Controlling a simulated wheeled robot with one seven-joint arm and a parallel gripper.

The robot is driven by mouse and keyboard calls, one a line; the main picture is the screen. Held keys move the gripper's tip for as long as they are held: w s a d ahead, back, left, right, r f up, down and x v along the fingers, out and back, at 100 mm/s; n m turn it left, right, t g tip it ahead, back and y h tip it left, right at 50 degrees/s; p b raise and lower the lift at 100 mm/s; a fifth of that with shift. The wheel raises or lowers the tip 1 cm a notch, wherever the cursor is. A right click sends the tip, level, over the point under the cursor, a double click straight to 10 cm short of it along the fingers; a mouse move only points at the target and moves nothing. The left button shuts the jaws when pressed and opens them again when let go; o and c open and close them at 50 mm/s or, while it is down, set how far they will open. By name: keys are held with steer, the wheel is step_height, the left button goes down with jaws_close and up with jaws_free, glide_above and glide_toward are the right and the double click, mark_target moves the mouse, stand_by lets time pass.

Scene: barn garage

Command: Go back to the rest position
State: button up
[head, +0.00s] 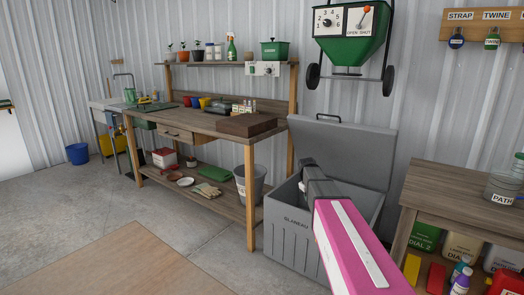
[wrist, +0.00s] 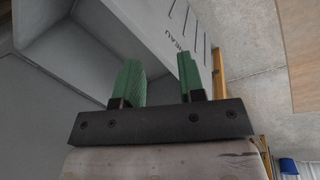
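My gripper (wrist: 160,75) shows in the wrist view with its two green fingers apart and nothing between them. Beyond the fingers is the grey bin (wrist: 165,30), with part of its lettering on the outer wall. In the head view my pink and dark arm reaches over the open grey bin (head: 290,228), whose lid (head: 345,150) is raised against the wall. The fingers are hidden from the head view. I cannot tell from these frames how deep the fingers are relative to the bin's rim.
A wooden shelf unit (head: 440,185) with containers stands at the right. A green spreader (head: 352,45) hangs above.

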steer(key=s+a+f+m+y, duration=0.1)
steer(key=s+f, duration=0.2)
steer(key=s, duration=0.6)
steer(key=s+a+f+m, duration=0.2)
steer(key=s+f, duration=0.2)
steer(key=s, duration=0.5)
steer(key=s+a+f+m+y, duration=0.1)
steer(key=s+a+f, duration=0.1)
steer(key=s, duration=0.7)
steer(key=shift+s+f+m+g+y, duration=0.25)
steer(key=shift+f+m+g+y, duration=0.05)
steer(key=shift+f, duration=0.55)
